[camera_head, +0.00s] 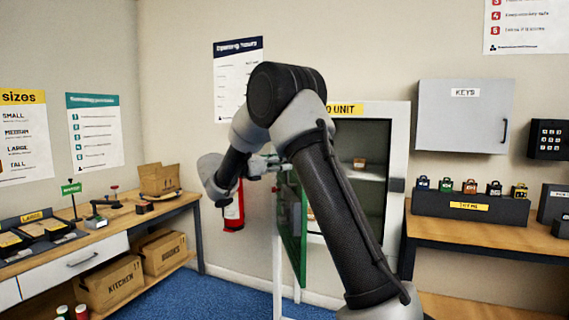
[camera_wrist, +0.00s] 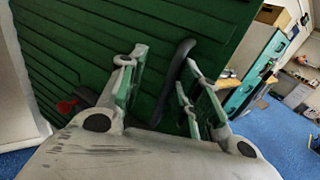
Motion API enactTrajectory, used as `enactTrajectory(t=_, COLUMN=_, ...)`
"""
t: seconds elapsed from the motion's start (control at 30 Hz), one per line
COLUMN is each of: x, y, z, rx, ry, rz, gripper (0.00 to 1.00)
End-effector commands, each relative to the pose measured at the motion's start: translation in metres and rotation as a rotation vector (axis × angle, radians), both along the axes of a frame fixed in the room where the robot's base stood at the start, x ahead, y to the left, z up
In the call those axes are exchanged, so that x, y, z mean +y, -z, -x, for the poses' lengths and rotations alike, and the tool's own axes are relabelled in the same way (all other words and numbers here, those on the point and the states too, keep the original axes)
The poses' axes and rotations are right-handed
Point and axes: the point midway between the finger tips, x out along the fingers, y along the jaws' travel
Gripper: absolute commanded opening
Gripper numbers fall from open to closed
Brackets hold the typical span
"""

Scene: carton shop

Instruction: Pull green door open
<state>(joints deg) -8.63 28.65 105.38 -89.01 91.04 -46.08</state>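The green door (camera_head: 292,218) stands swung out from the white-framed cabinet (camera_head: 399,165), seen nearly edge-on in the head view, with the shelves inside exposed. In the wrist view the slatted green door (camera_wrist: 90,40) fills much of the picture. Its dark bar handle (camera_wrist: 176,70) runs between the two fingers of my gripper (camera_wrist: 164,60). The fingers are apart, with a gap between the left finger and the handle; I cannot tell whether the right finger touches it. In the head view my gripper (camera_head: 268,165) is near the door's upper part, partly hidden by my arm.
A red extinguisher (camera_head: 233,212) is on the wall left of the door. A workbench (camera_head: 140,217) with cartons is on the left. A right-hand table (camera_head: 470,237) holds a dark rack (camera_head: 470,208).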

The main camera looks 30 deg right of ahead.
Motion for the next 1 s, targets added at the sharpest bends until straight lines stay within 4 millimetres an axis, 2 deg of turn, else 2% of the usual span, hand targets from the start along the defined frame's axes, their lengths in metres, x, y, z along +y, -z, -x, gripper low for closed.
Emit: enactTrajectory(t=1.0, x=0.066, y=0.000, z=-0.034, rx=0.000, ry=-0.001, rz=0.000, gripper=0.32)
